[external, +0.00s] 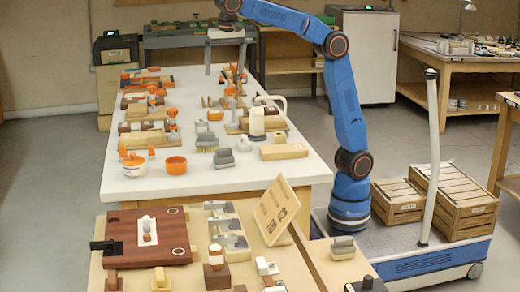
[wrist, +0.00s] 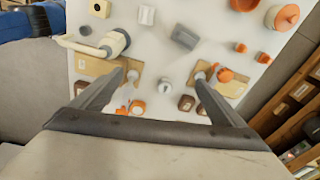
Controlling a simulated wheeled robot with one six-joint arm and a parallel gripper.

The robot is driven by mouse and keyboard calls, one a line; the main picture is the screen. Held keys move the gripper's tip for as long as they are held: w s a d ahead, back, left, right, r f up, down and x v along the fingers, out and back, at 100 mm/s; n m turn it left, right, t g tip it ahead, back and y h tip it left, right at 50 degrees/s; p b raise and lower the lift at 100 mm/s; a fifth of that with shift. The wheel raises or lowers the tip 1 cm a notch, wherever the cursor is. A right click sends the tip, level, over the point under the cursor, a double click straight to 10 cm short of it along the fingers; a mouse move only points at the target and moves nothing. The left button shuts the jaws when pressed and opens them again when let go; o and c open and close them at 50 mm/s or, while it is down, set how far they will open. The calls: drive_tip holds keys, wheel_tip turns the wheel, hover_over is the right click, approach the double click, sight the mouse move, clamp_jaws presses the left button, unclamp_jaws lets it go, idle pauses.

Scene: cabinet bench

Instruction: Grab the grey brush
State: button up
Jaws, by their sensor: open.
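A dark grey block-like piece (external: 206,141), which looks like the grey brush, sits on the white table in the external view. In the wrist view the dark grey piece (wrist: 185,37) lies tilted above the middle. I cannot tell for certain which is the brush. My gripper (external: 225,72) hangs above the far part of the table, fingers down.
A cream jug (external: 257,121) with a tall handle stands right of the dark grey piece. A wooden block (external: 284,151) lies nearer. Orange pots (external: 176,165) stand at the left. Several small items crowd the table's far half; its near edge is clear.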

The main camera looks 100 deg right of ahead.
drive_tip(key=w+a+f+m, duration=0.3)
drive_tip(key=w+a+f, duration=0.15)
drive_tip(key=w, duration=0.25)
drive_tip(key=m+g, duration=0.1)
hover_over(207, 133)
drive_tip(key=a, duration=0.2)
drive_tip(key=shift+f, duration=2.9)
drive_tip(key=shift+h, duration=0.4)
drive_tip(key=f, duration=0.4)
drive_tip(key=d+f, duration=0.1)
drive_tip(key=f, duration=0.2)
drive_tip(key=d+f, duration=0.1)
drive_tip(key=f, duration=0.3)
drive_tip(key=shift+f, duration=0.35)
drive_tip(key=shift+d+f, duration=0.1)
drive_tip(key=shift+f, duration=2.6)
drive_tip(key=c, duration=1.2)
